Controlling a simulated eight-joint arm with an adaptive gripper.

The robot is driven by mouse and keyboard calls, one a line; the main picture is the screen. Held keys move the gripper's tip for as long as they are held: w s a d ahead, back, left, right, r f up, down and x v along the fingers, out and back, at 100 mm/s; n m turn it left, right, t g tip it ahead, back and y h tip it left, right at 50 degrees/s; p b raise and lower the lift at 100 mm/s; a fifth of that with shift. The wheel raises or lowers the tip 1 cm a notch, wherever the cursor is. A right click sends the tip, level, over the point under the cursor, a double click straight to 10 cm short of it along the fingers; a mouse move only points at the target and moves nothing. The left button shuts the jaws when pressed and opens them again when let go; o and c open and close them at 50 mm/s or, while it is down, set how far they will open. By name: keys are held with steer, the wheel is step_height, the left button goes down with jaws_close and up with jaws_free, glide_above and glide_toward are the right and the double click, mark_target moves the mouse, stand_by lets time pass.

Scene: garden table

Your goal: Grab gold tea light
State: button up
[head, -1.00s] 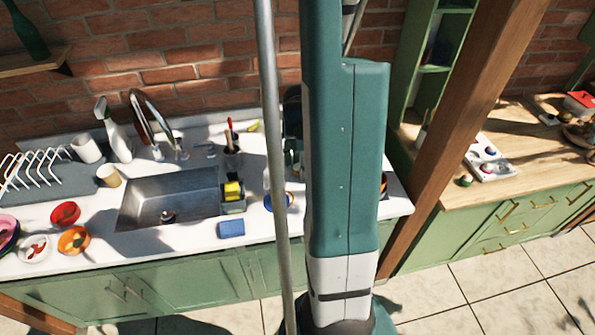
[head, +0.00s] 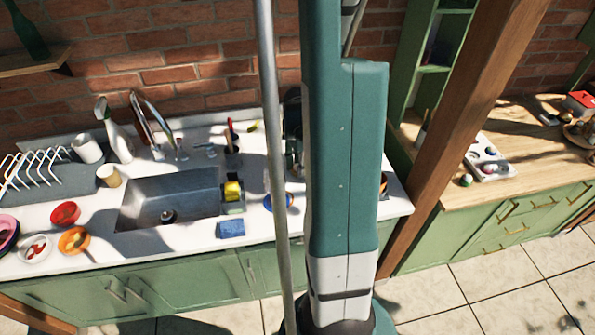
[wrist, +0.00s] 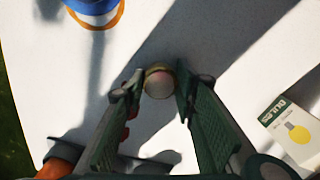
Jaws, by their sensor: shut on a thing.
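The gold tea light (wrist: 159,84) is a small round piece with a gold rim and a pale, pinkish top. It is in the upper middle of the wrist view, over the white counter (wrist: 215,35). My gripper (wrist: 157,79) is shut on it, with one fingertip on its left side and one on its right. I cannot tell whether it touches the counter. In the head view my own arm hides the gripper and the tea light.
A blue and orange bowl (wrist: 96,8) is at the wrist view's top left, and a light-bulb box (wrist: 293,130) at the right. A red thing and an orange thing sit lower left. The head view shows a sink (head: 168,202) and blue sponge (head: 231,229).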

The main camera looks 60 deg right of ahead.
steer(key=shift+r, duration=0.1)
steer(key=shift+r, duration=4.9)
